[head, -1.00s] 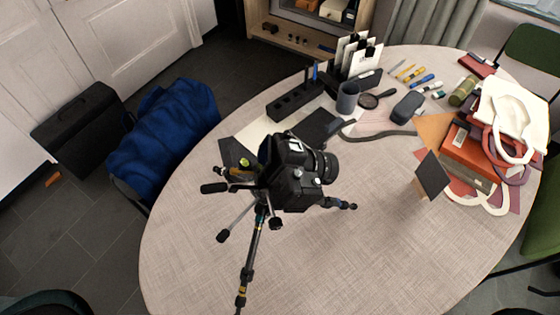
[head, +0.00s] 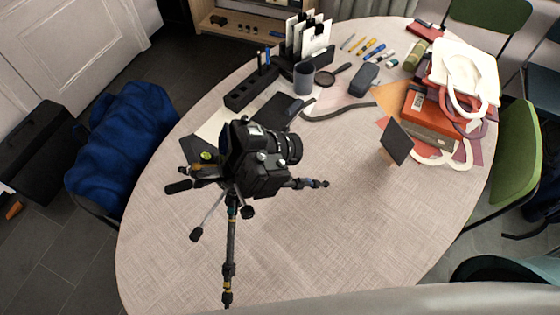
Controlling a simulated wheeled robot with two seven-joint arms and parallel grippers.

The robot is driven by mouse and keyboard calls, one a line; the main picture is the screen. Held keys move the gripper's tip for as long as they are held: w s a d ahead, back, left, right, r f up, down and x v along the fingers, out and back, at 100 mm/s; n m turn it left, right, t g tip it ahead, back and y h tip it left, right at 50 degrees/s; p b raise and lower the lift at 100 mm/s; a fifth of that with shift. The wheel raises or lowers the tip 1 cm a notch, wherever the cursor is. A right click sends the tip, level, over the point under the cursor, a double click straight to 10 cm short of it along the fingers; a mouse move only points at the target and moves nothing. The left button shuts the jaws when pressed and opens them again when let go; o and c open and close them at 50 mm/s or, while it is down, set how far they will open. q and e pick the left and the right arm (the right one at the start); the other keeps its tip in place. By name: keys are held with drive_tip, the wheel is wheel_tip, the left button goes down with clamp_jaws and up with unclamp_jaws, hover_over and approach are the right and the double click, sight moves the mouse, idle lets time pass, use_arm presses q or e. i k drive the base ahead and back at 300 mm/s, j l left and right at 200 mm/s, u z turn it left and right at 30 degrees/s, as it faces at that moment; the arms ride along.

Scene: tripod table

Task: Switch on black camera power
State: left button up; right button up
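The black camera (head: 262,178) sits on top of a tripod (head: 229,250) in the middle of the head view, its lens pointing right. Several small knobs or dials show on its upper side, but the power switch is too small to make out. The tripod's legs and handles spread around and below the camera, over the round table (head: 330,235). Neither of my grippers shows in the head view. A blurred pale shape along the bottom right edge is too close to identify.
Books (head: 427,108) and a white bag (head: 465,70) are piled at the table's right. A dark upright card (head: 397,142) stands nearer. A mug (head: 304,77), black organizer (head: 252,92) and pens lie at the back. Chairs (head: 516,150) stand around.

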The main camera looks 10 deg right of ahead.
sight(292, 161)
drive_tip(key=k+l+u, duration=0.35)
drive_tip(key=k+l, duration=0.2)
drive_tip(key=l, duration=0.25)
drive_tip(key=k+l+u, duration=0.3)
drive_tip(key=k+l, duration=0.35)
drive_tip(key=k+l+u, duration=0.35)
drive_tip(key=k+l, duration=0.15)
drive_tip(key=k, duration=0.25)
